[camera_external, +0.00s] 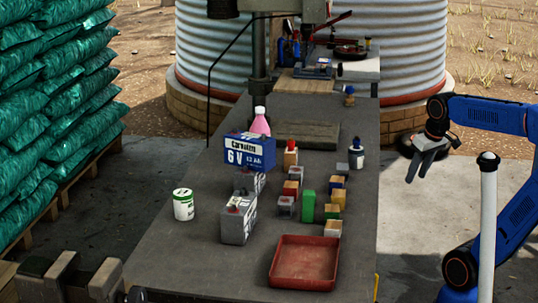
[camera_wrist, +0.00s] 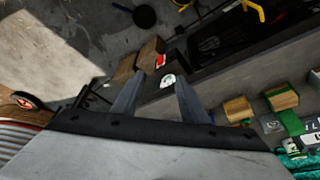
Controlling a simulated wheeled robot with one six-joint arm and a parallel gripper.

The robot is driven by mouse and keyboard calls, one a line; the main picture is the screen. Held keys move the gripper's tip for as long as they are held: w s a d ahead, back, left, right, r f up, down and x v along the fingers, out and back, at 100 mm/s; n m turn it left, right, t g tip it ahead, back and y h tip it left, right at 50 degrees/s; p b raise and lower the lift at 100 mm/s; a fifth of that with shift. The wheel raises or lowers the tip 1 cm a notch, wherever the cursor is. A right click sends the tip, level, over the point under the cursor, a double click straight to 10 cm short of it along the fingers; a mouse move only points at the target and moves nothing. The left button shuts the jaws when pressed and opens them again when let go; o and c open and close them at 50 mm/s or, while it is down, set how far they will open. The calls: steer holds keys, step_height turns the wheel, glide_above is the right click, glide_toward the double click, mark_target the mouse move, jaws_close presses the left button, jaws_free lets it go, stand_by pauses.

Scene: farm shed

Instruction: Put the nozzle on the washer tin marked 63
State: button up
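My gripper (camera_external: 418,168) hangs in the air to the right of the bench, with its two fingers pointing down. In the wrist view its fingers (camera_wrist: 155,95) are spread, with nothing held between them. I cannot pick out a nozzle for certain; a small blue and brass-coloured piece (camera_external: 349,95) stands at the back of the bench. No marking 63 is readable. A white and green tin (camera_external: 183,204) stands at the left of the bench. A white round thing (camera_wrist: 168,80) shows beyond the fingers in the wrist view; I cannot tell what it is.
The grey bench (camera_external: 160,262) holds a red tray (camera_external: 304,262), a blue 6 V battery box (camera_external: 249,152), grey battery-like boxes (camera_external: 238,220), several small coloured blocks (camera_external: 308,206), a pink bottle (camera_external: 260,122) and a dark bottle (camera_external: 356,157). A white post (camera_external: 488,220) stands near my arm.

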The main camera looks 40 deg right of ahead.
steer(key=s+f, duration=0.5)
steer(key=shift+f+t, duration=0.3)
steer(key=shift+t, duration=0.1)
